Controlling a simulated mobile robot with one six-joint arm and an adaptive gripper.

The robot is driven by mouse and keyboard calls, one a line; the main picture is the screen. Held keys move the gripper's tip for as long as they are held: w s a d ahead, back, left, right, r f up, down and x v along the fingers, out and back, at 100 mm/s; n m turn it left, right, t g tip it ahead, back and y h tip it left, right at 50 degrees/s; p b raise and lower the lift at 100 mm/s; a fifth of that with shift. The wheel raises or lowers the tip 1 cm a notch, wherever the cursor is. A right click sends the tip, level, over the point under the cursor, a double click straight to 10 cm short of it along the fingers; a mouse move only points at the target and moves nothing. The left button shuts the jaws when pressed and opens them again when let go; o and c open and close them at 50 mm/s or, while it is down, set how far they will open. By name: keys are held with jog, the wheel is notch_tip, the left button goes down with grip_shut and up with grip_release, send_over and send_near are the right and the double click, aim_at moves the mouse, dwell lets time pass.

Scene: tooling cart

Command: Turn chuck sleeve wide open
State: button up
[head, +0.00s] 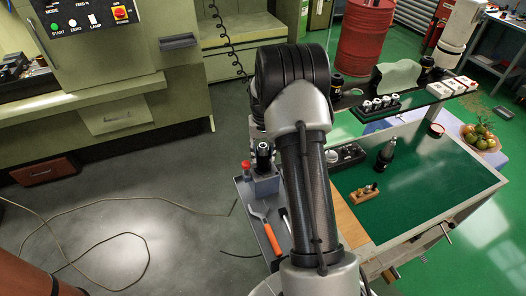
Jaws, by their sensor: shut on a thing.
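A small dark and silver upright piece, which looks like the chuck (263,154), stands in a grey block (266,186) on the grey tray at the left end of the bench. My arm's dark and silver links cross the middle of the head view, just right of this piece. My gripper does not show; my arm hides that area. The sleeve's turn and the chuck's jaws are too small to make out.
An orange-handled wrench (268,233) and a red-capped bottle (245,168) are on the tray. A black tool holder (386,154) and a wooden block with small bits (364,194) stand on the green mat (440,180). The floor at left has a loose cable (140,238).

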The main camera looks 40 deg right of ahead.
jog(key=n, duration=0.5)
jog(key=shift+n, duration=0.4)
jog(key=n, duration=0.5)
jog(key=shift+a, duration=0.1)
jog(key=n, duration=0.5)
jog(key=shift+n+p, duration=0.3)
jog(key=shift+n, duration=0.1)
jog(key=n, duration=0.5)
jog(key=shift+s, duration=0.1)
jog(key=shift+n, duration=0.4)
jog(key=o, duration=1.1)
jog(key=shift+c, duration=0.2)
